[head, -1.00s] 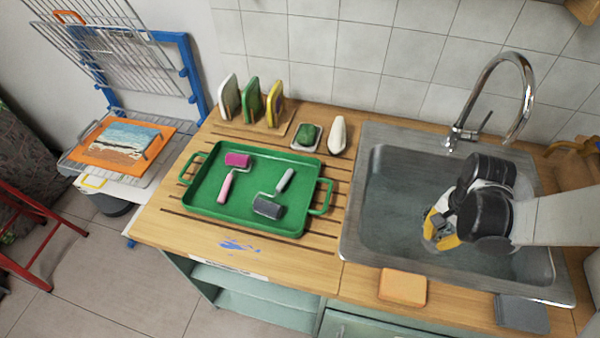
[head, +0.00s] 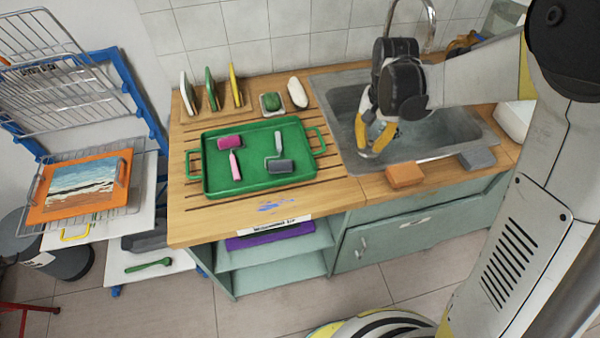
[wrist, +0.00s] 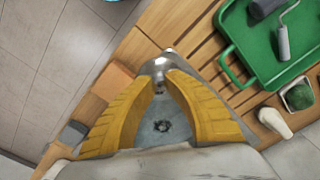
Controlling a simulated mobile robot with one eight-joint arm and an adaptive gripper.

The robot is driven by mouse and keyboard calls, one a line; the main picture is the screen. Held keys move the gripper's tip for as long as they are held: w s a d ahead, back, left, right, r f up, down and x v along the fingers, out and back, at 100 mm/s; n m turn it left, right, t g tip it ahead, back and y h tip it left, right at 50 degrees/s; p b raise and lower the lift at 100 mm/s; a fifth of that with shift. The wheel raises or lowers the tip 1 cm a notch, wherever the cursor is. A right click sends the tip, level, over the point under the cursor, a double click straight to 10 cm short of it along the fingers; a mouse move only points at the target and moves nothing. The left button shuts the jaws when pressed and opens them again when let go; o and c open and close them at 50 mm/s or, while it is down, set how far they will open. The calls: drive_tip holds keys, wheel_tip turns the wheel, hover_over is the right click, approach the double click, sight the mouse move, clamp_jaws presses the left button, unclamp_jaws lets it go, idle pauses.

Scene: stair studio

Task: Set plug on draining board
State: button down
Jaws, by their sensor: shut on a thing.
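My gripper (head: 369,150) has yellow fingers, pointing down over the left part of the metal sink (head: 345,110). In the wrist view the fingertips close on a small, shiny grey, rounded piece, which I take to be the plug (wrist: 159,66). The fingers hide much of it. The sink's drain hole (wrist: 162,127) shows open between the fingers. The slatted wooden draining board (head: 225,216) lies left of the sink. A green tray (head: 207,190) with two small rollers covers its middle. Bare slatted wood also shows in the wrist view (wrist: 190,35).
An orange sponge (head: 405,175) and a grey block (head: 477,158) lie along the sink's front edge. A green scrubber on a dish (head: 271,103), a white bottle-like thing (head: 297,93) and a rack with upright pads (head: 211,90) stand behind the tray. Bare wood runs along the board's front.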

drive_tip(key=b, duration=0.3)
hover_over(330, 192)
wheel_tip(330, 192, down, 7)
drive_tip(key=shift+s+f, duration=0.1)
drive_tip(key=shift+f+b, duration=0.9)
drive_tip(key=shift+f, duration=0.95)
drive_tip(key=shift+f, duration=0.25)
drive_tip(key=c, duration=1.5)
unclamp_jaws()
drive_tip(key=shift+o, duration=0.3)
drive_tip(key=shift+r, duration=0.1)
